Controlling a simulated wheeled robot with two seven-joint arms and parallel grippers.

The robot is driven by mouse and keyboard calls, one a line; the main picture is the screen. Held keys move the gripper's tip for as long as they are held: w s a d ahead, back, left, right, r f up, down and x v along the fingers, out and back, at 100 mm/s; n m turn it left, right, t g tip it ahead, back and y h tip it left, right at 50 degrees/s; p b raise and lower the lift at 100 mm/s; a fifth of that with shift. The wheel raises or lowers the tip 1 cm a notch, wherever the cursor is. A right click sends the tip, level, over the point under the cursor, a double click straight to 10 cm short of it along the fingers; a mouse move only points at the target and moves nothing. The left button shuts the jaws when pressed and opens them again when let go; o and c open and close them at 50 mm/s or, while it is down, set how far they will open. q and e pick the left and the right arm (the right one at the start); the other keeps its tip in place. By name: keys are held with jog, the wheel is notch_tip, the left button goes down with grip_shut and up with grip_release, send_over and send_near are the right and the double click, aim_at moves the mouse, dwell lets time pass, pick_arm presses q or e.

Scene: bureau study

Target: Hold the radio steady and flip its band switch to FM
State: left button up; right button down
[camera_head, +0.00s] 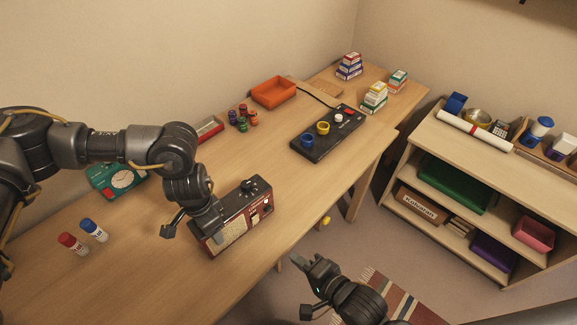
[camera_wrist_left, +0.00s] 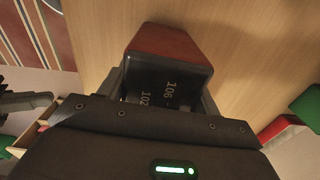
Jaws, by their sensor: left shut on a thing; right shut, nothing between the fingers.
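The band switch is too small to make out.
Small coloured jars (camera_head: 243,117), an orange tray (camera_head: 273,92) and a black panel (camera_head: 312,147) with rings are farther back. A shelf (camera_head: 470,214) stands right. Desk right of the radio is clear.

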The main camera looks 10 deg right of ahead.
pick_arm(q)
jog(key=o, duration=1.7)
jog(key=shift+o, duration=0.2)
jog(key=shift+r, duration=0.1)
notch_tip(320, 180, up, 12)
jog(key=shift+f, duration=0.1)
